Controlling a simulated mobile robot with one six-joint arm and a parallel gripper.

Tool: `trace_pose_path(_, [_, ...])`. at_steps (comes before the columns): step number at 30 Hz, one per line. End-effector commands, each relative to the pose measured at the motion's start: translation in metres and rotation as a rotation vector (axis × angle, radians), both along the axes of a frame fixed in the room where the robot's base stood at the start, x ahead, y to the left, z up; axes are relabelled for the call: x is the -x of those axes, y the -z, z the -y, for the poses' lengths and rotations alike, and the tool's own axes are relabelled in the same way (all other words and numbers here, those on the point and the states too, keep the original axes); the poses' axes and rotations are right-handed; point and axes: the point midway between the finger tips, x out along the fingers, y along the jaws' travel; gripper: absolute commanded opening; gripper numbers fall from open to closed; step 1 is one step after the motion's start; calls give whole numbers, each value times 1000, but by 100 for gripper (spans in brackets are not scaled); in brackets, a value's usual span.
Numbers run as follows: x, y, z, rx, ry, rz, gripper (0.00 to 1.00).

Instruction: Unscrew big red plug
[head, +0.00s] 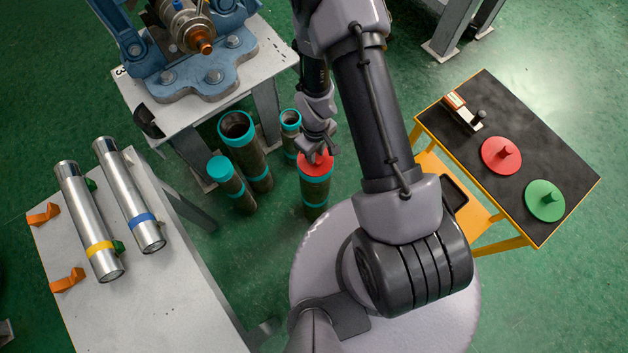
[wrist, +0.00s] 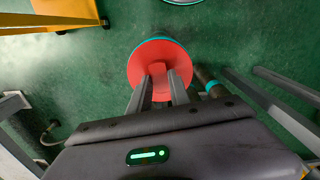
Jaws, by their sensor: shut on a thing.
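A big red plug (head: 316,160) sits on top of an upright dark pipe (head: 315,190) with a teal band, standing on the floor. It also shows in the wrist view as a red disc (wrist: 150,60). My gripper (head: 316,152) comes down from above onto the plug. In the wrist view both fingers (wrist: 160,84) reach over the red disc and are shut on its middle. The plug's handle is hidden between the fingers. The plug appears to be on the pipe's mouth; I cannot tell how far it is screwed in.
Several other teal-rimmed pipes (head: 250,155) stand just left of this one. A black-topped table (head: 530,165) at right holds another red plug (head: 502,154) and a green plug (head: 544,201). A grey table (head: 160,310) at left bears two silver pipes. A blue vise (head: 205,75) stands behind.

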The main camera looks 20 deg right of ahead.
Motion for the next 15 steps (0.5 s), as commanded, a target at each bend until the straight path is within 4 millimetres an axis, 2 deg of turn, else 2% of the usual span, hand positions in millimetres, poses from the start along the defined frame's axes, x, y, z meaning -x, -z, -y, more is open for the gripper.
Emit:
trace_pose_path(2, [0,-5,0,1,-189,-1,0])
trace_pose_path(8, [0,-5,0,0,-462,0,0])
trace_pose_path(9, [0,-3,0,0,-643,1,0])
trace_pose_path(12, [0,-1,0,1,-963,1,0])
trace_pose_path(15, [0,-1,0,1,-1090,1,0])
